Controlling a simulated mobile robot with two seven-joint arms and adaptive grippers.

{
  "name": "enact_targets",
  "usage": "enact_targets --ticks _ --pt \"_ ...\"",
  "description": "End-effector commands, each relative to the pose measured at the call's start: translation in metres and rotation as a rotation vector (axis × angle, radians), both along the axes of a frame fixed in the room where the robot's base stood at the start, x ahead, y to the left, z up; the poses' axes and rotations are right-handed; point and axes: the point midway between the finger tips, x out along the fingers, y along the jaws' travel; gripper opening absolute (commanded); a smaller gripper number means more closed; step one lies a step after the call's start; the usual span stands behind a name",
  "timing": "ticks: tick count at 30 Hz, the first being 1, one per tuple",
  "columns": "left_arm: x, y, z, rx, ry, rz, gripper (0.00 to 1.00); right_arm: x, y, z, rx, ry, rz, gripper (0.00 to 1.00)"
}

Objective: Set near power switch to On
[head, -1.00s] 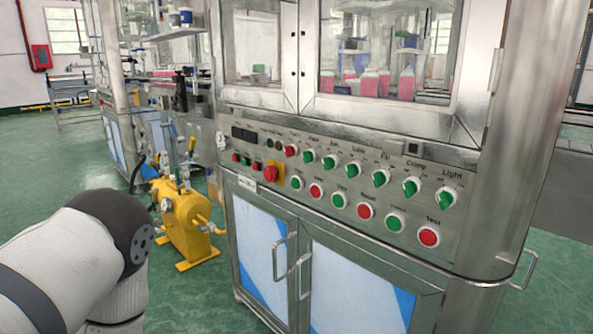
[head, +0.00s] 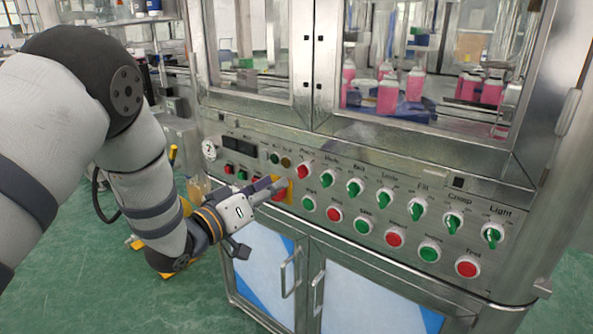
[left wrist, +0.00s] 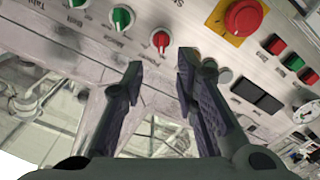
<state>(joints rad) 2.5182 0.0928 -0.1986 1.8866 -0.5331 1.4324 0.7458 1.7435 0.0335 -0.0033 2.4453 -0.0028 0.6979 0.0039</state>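The power switch is a red rotary knob (head: 303,171) at the left end of the top knob row on the steel panel; its small label seems to read Power. It also shows in the left wrist view (left wrist: 160,41), just beyond the fingertips and in line with the gap between them. My left gripper (head: 279,186) is in front of the panel, below and left of the knob. In the left wrist view its two dark fingers (left wrist: 160,63) are apart with nothing between them. I cannot tell whether they touch the panel. My right gripper is out of view.
Several green knobs run right of the red one, the nearest (head: 327,181) close by. A red emergency button (left wrist: 243,17) on a yellow plate sits near the fingers. Round buttons (head: 335,214) line the lower row. A gauge (head: 209,149) is at the panel's left.

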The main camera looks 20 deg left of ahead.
Motion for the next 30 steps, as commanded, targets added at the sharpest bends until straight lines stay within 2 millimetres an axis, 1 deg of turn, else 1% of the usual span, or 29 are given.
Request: enact_targets --ticks 1,6,9,12,15,21,23,24,25,30 --pt "0.013 -0.006 -0.004 0.002 0.0 -0.004 0.28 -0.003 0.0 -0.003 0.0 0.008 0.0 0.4" --pt "0.052 -0.02 -0.005 0.002 0.002 -0.001 0.28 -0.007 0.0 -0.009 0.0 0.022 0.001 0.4" --pt "0.068 -0.025 -0.004 0.001 0.003 -0.001 0.28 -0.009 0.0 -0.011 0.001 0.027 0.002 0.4" --pt "0.078 -0.029 -0.003 0.001 0.003 0.001 0.28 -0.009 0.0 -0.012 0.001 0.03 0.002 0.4" --pt "0.082 -0.03 -0.002 0.0 0.003 0.001 0.28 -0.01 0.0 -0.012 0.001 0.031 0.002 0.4" --pt "0.082 -0.03 -0.001 0.0 0.002 0.001 0.28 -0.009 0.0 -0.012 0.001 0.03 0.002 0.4" --pt "0.082 -0.03 -0.001 0.0 0.002 0.001 0.14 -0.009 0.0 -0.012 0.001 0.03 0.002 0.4" --pt "0.082 -0.03 -0.001 0.0 0.002 0.001 0.05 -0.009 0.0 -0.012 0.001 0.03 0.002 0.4" --pt "0.082 -0.03 -0.001 0.0 0.002 0.001 0.0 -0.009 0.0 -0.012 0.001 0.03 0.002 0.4" --pt "0.082 -0.03 -0.001 0.0 0.002 0.001 0.0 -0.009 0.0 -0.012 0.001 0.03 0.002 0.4"
